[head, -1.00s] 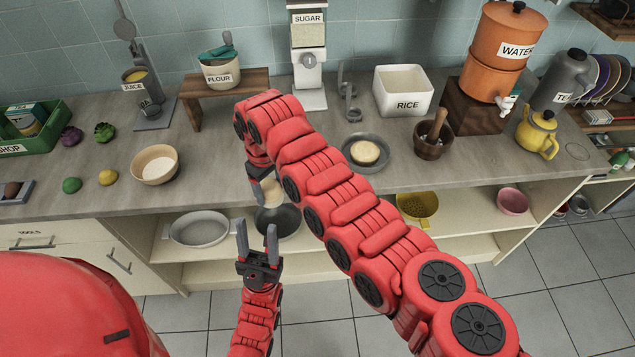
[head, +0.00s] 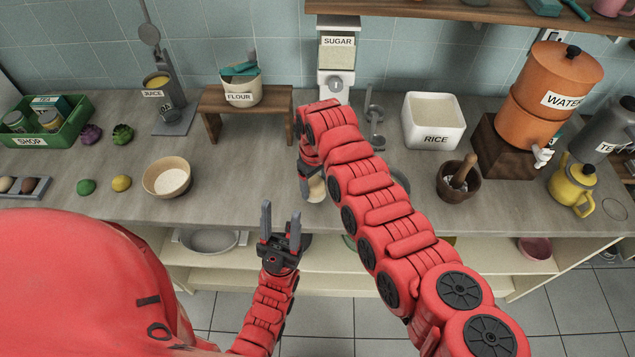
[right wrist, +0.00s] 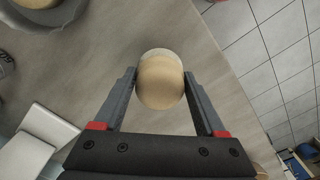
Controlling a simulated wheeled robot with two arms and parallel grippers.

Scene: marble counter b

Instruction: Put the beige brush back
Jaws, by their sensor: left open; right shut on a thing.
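My right gripper (head: 310,180) is shut on the beige brush (head: 317,188), whose rounded beige body shows below the fingers, over the front part of the counter. In the right wrist view the brush (right wrist: 160,82) is a round tan form with a paler rim, between the two fingertips (right wrist: 160,88). I cannot tell whether it touches the counter. My left gripper (head: 280,225) is open and empty, its fingers pointing up in front of the counter's front edge.
A wooden bowl (head: 168,178) stands left of the brush. A grey dish (head: 400,178) is mostly hidden by my right arm.

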